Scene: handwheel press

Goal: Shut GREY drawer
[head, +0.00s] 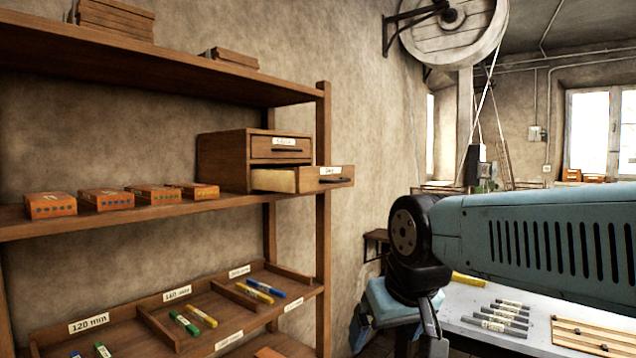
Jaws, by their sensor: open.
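A small wooden two-drawer cabinet (222,162) stands on the middle shelf. Its lower drawer (328,180) is pulled out to the right, showing a pale inner side; its small label, too small to read surely, may say Grey. A dark handle is on its front. The upper drawer (280,152) is shut, and its label is not clearly legible. My gripper (398,338) is at the bottom, right of and below the cabinet, well apart from the drawer. It points down with its fingers spread, and its tips are cut off by the frame edge.
The shelf's right post (323,240) stands just below and behind the open drawer. Several orange boxes (155,194) line the shelf left of the cabinet. A sloped tray (215,312) with coloured sticks lies below. A white bench (545,305) with grey sticks is at right.

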